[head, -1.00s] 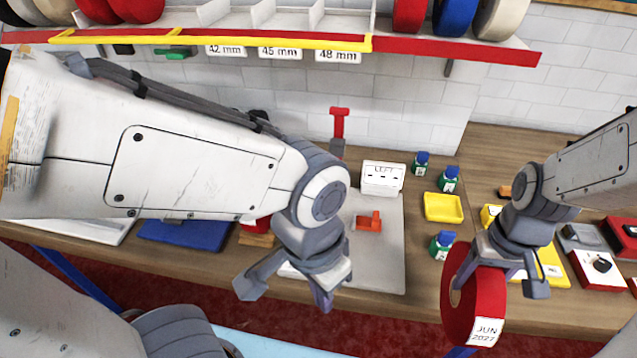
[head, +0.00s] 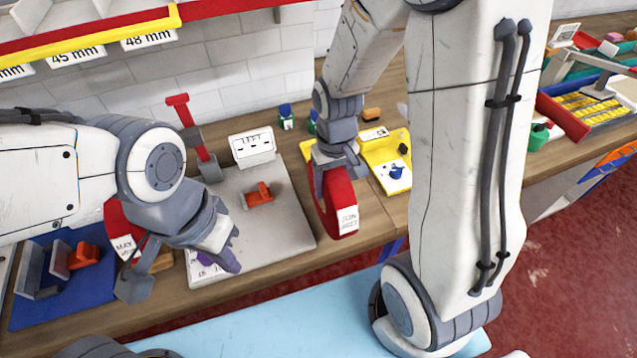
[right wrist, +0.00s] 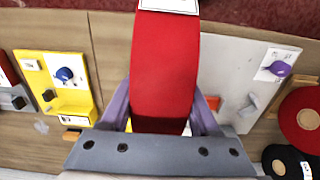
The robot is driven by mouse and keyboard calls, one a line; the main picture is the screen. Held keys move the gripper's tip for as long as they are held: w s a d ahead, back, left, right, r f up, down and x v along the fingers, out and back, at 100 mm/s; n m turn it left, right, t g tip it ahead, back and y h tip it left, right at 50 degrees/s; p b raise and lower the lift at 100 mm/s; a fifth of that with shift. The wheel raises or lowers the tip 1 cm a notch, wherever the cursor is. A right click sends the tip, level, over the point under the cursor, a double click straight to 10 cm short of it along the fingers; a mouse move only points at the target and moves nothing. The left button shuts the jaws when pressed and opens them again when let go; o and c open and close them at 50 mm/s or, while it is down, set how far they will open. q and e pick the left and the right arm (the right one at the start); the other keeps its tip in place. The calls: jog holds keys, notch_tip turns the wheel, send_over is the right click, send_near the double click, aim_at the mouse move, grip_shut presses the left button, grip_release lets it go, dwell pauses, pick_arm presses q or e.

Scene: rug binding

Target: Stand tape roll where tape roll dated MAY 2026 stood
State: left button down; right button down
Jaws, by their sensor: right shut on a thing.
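A red tape roll labelled JUN 2027 (head: 336,203) is upright in my right gripper (head: 335,168), near the bench's front edge. In the right wrist view the held roll (right wrist: 165,75) fills the middle between the two purple fingers. Another red tape roll labelled MAY 2026 (head: 121,230) stands on the bench at the left, partly hidden behind my left gripper. My left gripper (head: 182,274) has its fingers spread and looks empty, in front of that roll. A red roll (right wrist: 301,120) also shows at the right of the right wrist view, its label unreadable.
A grey board (head: 285,225) holds an orange part and a white LEFT box (head: 252,147). A blue mat (head: 70,290) with orange-grey fixtures lies left. A yellow tray (head: 390,165) stands right of the held roll. The yellow-edged shelf (head: 90,38) hangs above.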

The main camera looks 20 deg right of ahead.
jog(key=w+f, duration=0.1)
jog(key=f, duration=0.1)
jog(key=w+a+f+p, duration=0.1)
jog(key=f, duration=0.2)
jog(key=shift+w+a+f+p, duration=0.25)
jog(key=shift+w+f+p, duration=0.05)
jog(key=shift+w, duration=0.1)
jog(key=shift+f, duration=0.15)
jog(key=shift+f, duration=0.2)
jog(key=shift+c, duration=0.6)
grip_release()
